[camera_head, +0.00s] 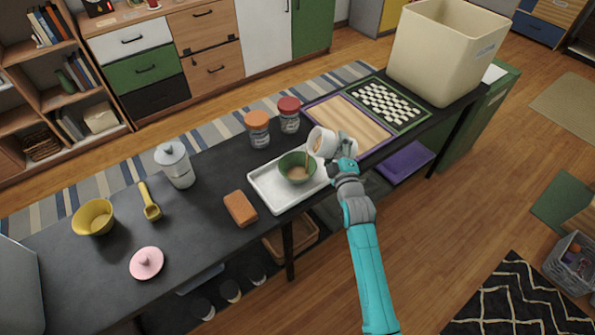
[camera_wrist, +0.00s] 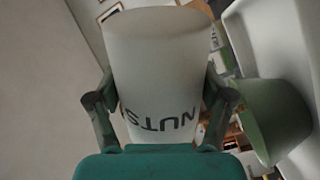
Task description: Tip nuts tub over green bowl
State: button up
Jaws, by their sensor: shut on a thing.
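The white nuts tub (camera_head: 328,147) is tipped on its side, its mouth facing left over the right rim of the green bowl (camera_head: 288,164). Brown contents show in its mouth. A thin brown streak runs from the mouth down into the bowl, where brownish contents lie. My gripper (camera_head: 344,147) is shut on the tub from the right. In the wrist view, the tub (camera_wrist: 165,60) fills the middle with its NUTS lettering upside down, between both fingers of my gripper (camera_wrist: 163,100). The bowl (camera_wrist: 272,118) shows at the right there.
The bowl stands on a white tray (camera_head: 266,188) on the black table. An orange-lidded jar (camera_head: 258,132) and a red-lidded jar (camera_head: 289,119) stand behind it. A brown block (camera_head: 240,208) lies to the left. A cream bin (camera_head: 440,55) stands at the far right end.

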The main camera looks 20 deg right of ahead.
jog(key=shift+a+r+n, duration=0.15)
jog(key=shift+r+n, duration=0.6)
jog(key=shift+n, duration=0.25)
jog(key=shift+a+r+n, duration=0.1)
jog(key=shift+r+n, duration=0.6)
jog(key=shift+n, duration=0.3)
dwell(4.2)
jog(key=m, duration=0.1)
jog(key=f+m, duration=0.1)
jog(key=m, duration=0.1)
jog(key=shift+d+f, duration=0.2)
jog(key=shift+d, duration=0.05)
dwell(0.4)
jog(key=d+r+m, duration=0.1)
jog(key=m, duration=0.1)
jog(key=d+r+m, duration=0.1)
jog(key=m, duration=0.1)
jog(key=shift+s+d, duration=0.1)
jog(key=shift+s, duration=0.05)
jog(key=shift+d+r+m, duration=0.4)
jog(key=shift+r+m, duration=0.1)
jog(key=shift+m, duration=0.6)
